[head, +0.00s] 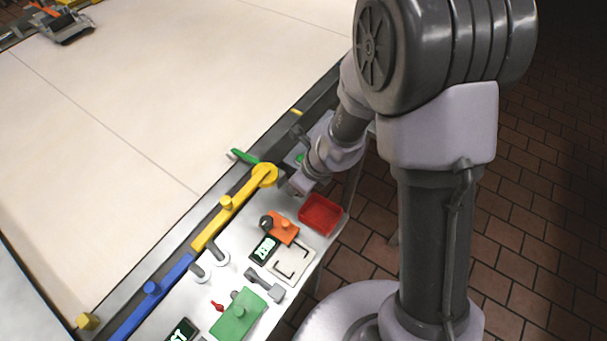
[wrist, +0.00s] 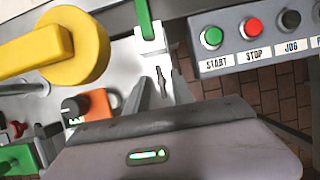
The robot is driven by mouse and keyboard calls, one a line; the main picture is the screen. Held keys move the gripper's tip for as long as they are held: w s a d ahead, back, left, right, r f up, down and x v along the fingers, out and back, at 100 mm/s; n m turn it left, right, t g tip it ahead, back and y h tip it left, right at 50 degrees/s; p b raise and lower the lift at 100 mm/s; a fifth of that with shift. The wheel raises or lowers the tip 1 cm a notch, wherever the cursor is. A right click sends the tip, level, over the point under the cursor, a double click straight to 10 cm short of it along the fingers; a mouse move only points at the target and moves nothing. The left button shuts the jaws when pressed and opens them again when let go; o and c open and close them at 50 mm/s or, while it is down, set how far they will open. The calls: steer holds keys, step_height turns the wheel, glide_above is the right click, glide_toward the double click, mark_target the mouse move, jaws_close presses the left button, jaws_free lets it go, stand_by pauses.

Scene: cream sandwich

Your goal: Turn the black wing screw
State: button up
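A small dark, narrow piece that looks like the black wing screw (wrist: 162,80) shows in the wrist view, just below a white block (wrist: 151,45) with a green lever (wrist: 144,18). My gripper (wrist: 162,88) has its two grey fingers apart, one on each side of this piece. I cannot tell whether either finger touches it. In the head view my gripper (head: 298,186) is low at the right end of the yellow bar, and the screw is hidden there. The green lever (head: 243,156) also shows in the head view.
A yellow arm with a round end (head: 265,174) is close on the left. A button panel (wrist: 250,52) is at the wrist view's right. A red tray (head: 321,214), an orange block (head: 283,229) and a green block (head: 239,316) lie on the side shelf. The wide cream belt (head: 150,110) is clear nearby.

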steer(key=p+v, duration=0.9)
steer(key=v, duration=0.7)
steer(key=shift+r+p, duration=0.4)
steer(key=shift+s, duration=0.1)
steer(key=s+d+r+n+t+b, duration=0.1)
steer(key=s+d+r+n+b, duration=0.1)
steer(key=s+n+b, duration=0.4)
steer(key=s+d+r+n+t+h+b, duration=0.1)
steer(key=s+n+b, duration=0.6)
steer(key=n, duration=0.8)
steer(key=d+r+t+b, duration=0.1)
steer(key=b, duration=0.2)
steer(key=shift+r+h, duration=0.25)
steer(key=shift+h, duration=0.05)
